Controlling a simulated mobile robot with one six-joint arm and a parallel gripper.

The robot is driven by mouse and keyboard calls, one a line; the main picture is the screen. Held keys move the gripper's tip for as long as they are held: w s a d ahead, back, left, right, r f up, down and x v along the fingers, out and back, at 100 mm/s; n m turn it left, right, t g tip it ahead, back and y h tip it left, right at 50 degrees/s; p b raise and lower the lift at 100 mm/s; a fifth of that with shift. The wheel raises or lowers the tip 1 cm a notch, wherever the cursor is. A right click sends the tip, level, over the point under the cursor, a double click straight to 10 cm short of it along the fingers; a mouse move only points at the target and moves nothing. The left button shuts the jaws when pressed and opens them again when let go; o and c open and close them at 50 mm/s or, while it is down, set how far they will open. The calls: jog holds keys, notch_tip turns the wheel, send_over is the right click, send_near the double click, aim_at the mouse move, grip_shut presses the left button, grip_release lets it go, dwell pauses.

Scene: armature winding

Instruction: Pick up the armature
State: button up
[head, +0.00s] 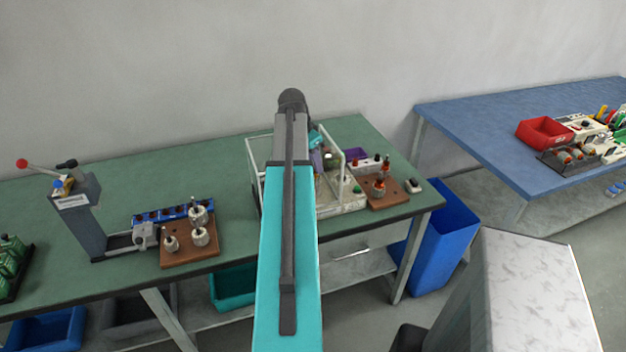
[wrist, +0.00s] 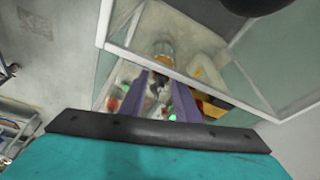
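My gripper (wrist: 164,84) shows in the wrist view as two purple fingers, apart, with nothing clearly held between them. They reach into the clear-walled, white-framed enclosure (head: 342,160) on the green bench. Beyond the fingertips in the wrist view is a round, coppery part (wrist: 163,48), perhaps an armature; I cannot tell for sure. In the head view my arm hides most of the enclosure's inside. Bare metal armatures (head: 200,237) stand on a brown board left of my arm. Armatures with orange-red windings (head: 379,188) stand on another brown board (head: 396,196) at right.
The enclosure's white frame (wrist: 190,76) is close around my fingers. A lever press (head: 82,215) and a blue rack (head: 160,215) stand on the green bench (head: 110,195) at left. A blue bin (head: 446,240) is beside the bench. A blue table (head: 480,120) is at right.

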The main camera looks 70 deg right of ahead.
grip_shut()
jog(key=shift+r, duration=0.15)
dwell(0.4)
jog(key=shift+d+r+b, duration=0.1)
jog(key=shift+r+b, duration=0.7)
jog(key=shift+r, duration=0.75)
jog(key=s+a+b, duration=0.1)
jog(key=s+a, duration=0.3)
jog(key=a, duration=0.2)
jog(key=s+a+r+b, duration=0.1)
jog(key=s+a+b, duration=0.1)
jog(key=s+a, duration=0.2)
jog(key=shift+s+a+r+b, duration=0.3)
jog(key=shift+s+a, duration=0.05)
jog(key=shift+a, duration=1.45)
